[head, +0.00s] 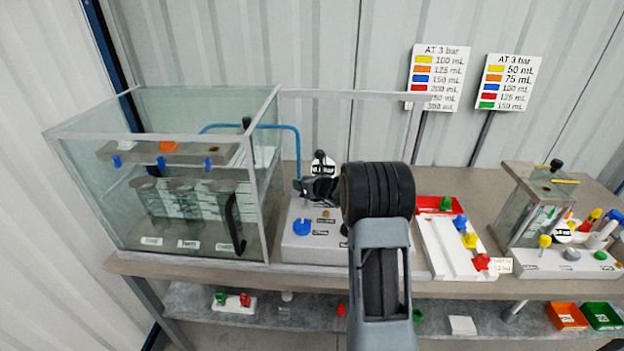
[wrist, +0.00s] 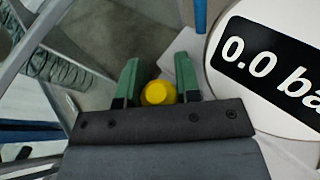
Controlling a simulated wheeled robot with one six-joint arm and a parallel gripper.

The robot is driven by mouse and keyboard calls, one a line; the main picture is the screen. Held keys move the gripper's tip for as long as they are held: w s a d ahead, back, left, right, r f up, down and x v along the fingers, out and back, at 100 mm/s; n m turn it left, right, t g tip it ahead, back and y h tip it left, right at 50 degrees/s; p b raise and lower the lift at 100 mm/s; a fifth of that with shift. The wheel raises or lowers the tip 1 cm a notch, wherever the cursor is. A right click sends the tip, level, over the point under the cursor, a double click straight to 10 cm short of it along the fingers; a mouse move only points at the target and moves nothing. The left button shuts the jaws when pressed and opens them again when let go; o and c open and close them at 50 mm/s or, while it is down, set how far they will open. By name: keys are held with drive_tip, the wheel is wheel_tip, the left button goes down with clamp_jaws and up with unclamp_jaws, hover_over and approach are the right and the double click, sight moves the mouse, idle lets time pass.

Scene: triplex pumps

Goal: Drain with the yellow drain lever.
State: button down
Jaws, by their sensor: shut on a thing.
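The yellow drain lever (wrist: 158,92) shows its round yellow end between the two green-tipped fingers of my gripper (wrist: 157,75) in the wrist view. My gripper is shut on it. In the head view my gripper (head: 312,188) is at the white pump base (head: 322,246), in front of the pressure gauge (head: 323,162). The lever is hidden there behind my gripper and arm. The gauge (wrist: 268,62) reads 0.0 in the wrist view, close to the right finger.
A glass tank (head: 95,205) stands just left, with a blue hose (head: 299,150) arching out of it. A white rack (head: 452,248) with coloured levers stands to the right. A second, smaller pump unit (head: 530,210) is at the far right. Two signs (head: 437,78) stand behind.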

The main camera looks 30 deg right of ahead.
drive_tip(key=shift+a+f, duration=0.1)
drive_tip(key=c, duration=1)
unclamp_jaws()
drive_tip(key=shift+c, duration=0.2)
drive_tip(key=shift+o, duration=1.1)
